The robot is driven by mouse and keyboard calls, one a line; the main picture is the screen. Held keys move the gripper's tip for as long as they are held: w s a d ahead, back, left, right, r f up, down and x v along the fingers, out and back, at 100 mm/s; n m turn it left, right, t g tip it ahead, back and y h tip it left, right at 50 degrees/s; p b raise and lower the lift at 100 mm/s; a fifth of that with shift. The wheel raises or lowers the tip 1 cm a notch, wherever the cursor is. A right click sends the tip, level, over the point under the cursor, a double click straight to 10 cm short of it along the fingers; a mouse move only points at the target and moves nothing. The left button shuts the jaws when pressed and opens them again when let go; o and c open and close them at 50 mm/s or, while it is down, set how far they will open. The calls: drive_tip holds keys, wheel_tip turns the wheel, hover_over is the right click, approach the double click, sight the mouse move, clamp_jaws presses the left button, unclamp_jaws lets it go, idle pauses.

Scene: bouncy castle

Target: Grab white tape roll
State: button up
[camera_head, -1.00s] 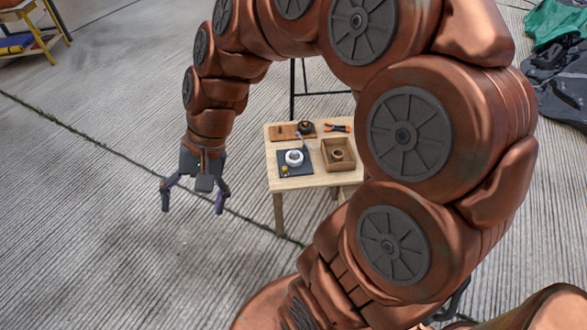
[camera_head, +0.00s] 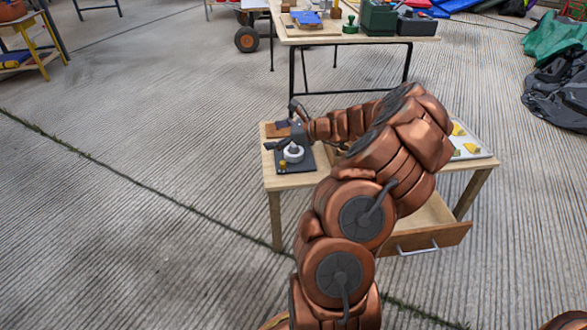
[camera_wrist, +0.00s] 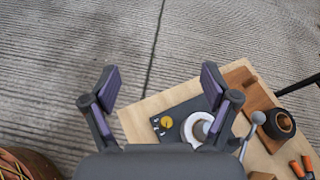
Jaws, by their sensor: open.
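The white tape roll (camera_head: 293,153) lies on a dark mat (camera_head: 307,160) at the left end of a small wooden table. It also shows in the wrist view (camera_wrist: 198,129), partly hidden behind my right finger. My gripper (camera_head: 282,133) is open and empty, just beyond and above the roll in the head view. In the wrist view my gripper (camera_wrist: 158,88) has its fingers spread wide, and the roll lies near the right finger, not between the fingertips.
A small yellow item (camera_wrist: 166,122) lies on the mat beside the roll. A wooden board (camera_wrist: 249,92), a dark round pot (camera_wrist: 280,124) and orange-handled tools (camera_wrist: 302,166) are close by. The table's drawer (camera_head: 430,238) stands open. A larger table (camera_head: 345,25) stands behind.

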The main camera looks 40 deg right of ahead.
sight(298, 152)
drive_tip(key=s+d+f+m+h+b, duration=0.1)
drive_tip(key=d+f, duration=0.2)
drive_tip(key=s+d+f+m+h, duration=0.1)
drive_tip(key=s+d+f+m, duration=0.1)
drive_tip(key=d+f, duration=0.1)
drive_tip(key=s+d+f+m+t+h+b, duration=0.1)
drive_tip(key=d+f+m, duration=0.1)
drive_tip(key=d, duration=0.3)
drive_tip(key=shift+s+f+b, duration=0.25)
drive_tip(key=shift+f+b, duration=0.1)
drive_tip(key=shift+f, duration=0.45)
drive_tip(key=shift+w+d+f, duration=0.1)
drive_tip(key=shift+f, duration=0.15)
drive_tip(key=shift+b+x, duration=0.6)
drive_tip(key=shift+x, duration=0.55)
drive_tip(key=b+x, duration=0.1)
drive_tip(key=x, duration=0.1)
drive_tip(key=b+x, duration=0.1)
drive_tip(key=shift+w+f+b, duration=0.2)
drive_tip(key=shift+f+b, duration=0.1)
drive_tip(key=shift+f, duration=0.25)
drive_tip(key=shift+w+a+f, duration=0.1)
drive_tip(key=shift+w+a, duration=0.1)
drive_tip(key=shift+w, duration=0.4)
